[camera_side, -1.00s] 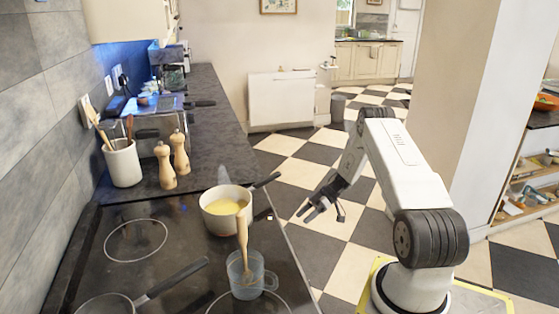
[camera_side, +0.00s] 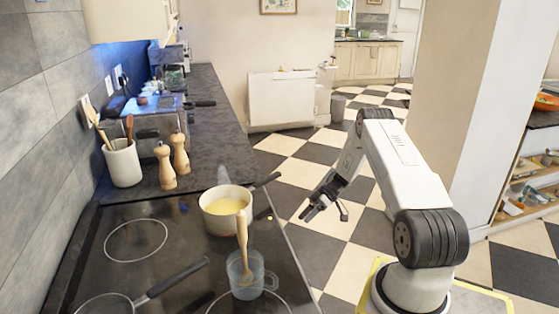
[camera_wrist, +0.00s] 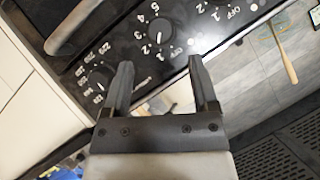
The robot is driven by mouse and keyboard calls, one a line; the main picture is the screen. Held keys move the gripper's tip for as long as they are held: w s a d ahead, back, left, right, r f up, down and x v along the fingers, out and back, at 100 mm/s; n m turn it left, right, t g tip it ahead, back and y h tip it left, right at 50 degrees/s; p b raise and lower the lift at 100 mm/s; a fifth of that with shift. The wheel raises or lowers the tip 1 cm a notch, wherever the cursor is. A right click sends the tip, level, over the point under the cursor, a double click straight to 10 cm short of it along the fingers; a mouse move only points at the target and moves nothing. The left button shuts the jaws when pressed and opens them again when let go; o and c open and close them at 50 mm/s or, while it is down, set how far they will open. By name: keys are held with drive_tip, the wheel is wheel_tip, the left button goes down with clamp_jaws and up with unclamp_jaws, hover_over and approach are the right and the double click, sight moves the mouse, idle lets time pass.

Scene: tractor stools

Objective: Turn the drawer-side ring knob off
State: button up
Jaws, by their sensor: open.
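In the wrist view, a black control panel (camera_wrist: 118,52) carries several round dark knobs with white markings. The ring knob (camera_wrist: 158,36) near the middle has single-digit numbers around it and a white pointer mark; I cannot tell exactly which setting it points at. A knob with larger numbers (camera_wrist: 98,79) sits to its left, and another with an OFF mark (camera_wrist: 226,12) is up to its right. My gripper (camera_wrist: 161,68) is open and empty, its fingers spread below the middle knob, apart from it. In the side view my gripper (camera_side: 325,207) hangs beside the hob's front edge.
A grey bar handle (camera_wrist: 74,26) shows at upper left in the wrist view. In the side view, the hob (camera_side: 165,245) holds a pot of yellow food (camera_side: 213,220), a glass jug with a wooden utensil (camera_side: 238,275) and a pan (camera_side: 108,304). The floor beside it is clear.

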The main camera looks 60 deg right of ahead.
drive_tip(key=shift+x, duration=4.2)
drive_tip(key=shift+d, duration=0.1)
drive_tip(key=c, duration=0.9)
